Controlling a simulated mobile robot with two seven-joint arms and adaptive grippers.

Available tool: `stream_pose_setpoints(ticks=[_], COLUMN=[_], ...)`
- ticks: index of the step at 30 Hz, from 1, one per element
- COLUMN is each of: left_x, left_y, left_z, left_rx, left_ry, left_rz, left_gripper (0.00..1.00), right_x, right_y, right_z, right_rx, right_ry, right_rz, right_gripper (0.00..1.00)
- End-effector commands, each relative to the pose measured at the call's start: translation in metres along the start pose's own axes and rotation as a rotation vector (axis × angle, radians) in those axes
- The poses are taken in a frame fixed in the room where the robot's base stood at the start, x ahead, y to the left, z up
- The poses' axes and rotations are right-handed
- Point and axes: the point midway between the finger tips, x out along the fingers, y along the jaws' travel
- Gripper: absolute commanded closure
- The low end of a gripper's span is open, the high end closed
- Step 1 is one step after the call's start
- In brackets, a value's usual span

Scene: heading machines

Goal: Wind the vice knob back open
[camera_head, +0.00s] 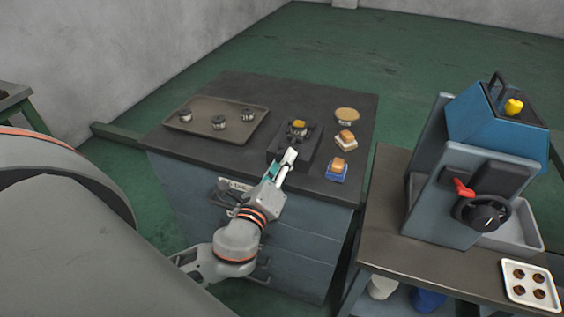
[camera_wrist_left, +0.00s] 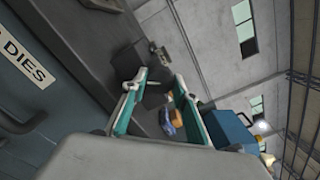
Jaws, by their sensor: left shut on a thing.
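The dark vice (camera_head: 309,137) stands near the front edge of the dark bench top, with a small orange-yellow piece (camera_head: 299,125) at its top. My left gripper (camera_head: 289,157) reaches up to the front of the vice. In the left wrist view its teal fingers (camera_wrist_left: 157,82) stand apart around a dark block-like part, the vice knob (camera_wrist_left: 154,94). The gripper is shut on this knob. In the head view the gripper hides the knob. How far the vice jaws stand apart is too small to tell. My right gripper is not in view.
A tray (camera_head: 188,135) with several small round metal pieces lies left of the vice. A round tan-topped piece (camera_head: 347,114) and two brush-like blocks (camera_head: 345,140), (camera_head: 338,168) sit to its right. A blue-grey machine (camera_head: 470,170) with a black handwheel stands on the right table.

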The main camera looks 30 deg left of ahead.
Motion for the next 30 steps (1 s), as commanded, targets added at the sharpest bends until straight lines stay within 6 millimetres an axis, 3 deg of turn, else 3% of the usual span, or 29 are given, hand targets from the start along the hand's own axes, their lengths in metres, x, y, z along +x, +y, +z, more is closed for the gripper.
stream_pose_setpoints(ticks=[15, 30], left_x=[-0.0006, -0.0003], left_y=[0.0007, -0.0006], left_z=[-0.0011, -0.0007], left_rx=[-0.451, -0.638], left_ry=[0.000, 0.001], left_rz=[0.005, 0.002], left_gripper=[0.93, 0.93], right_x=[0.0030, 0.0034], right_y=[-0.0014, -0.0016], right_z=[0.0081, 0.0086], right_rx=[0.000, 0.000], right_ry=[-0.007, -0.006], right_rz=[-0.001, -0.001], right_gripper=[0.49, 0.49])
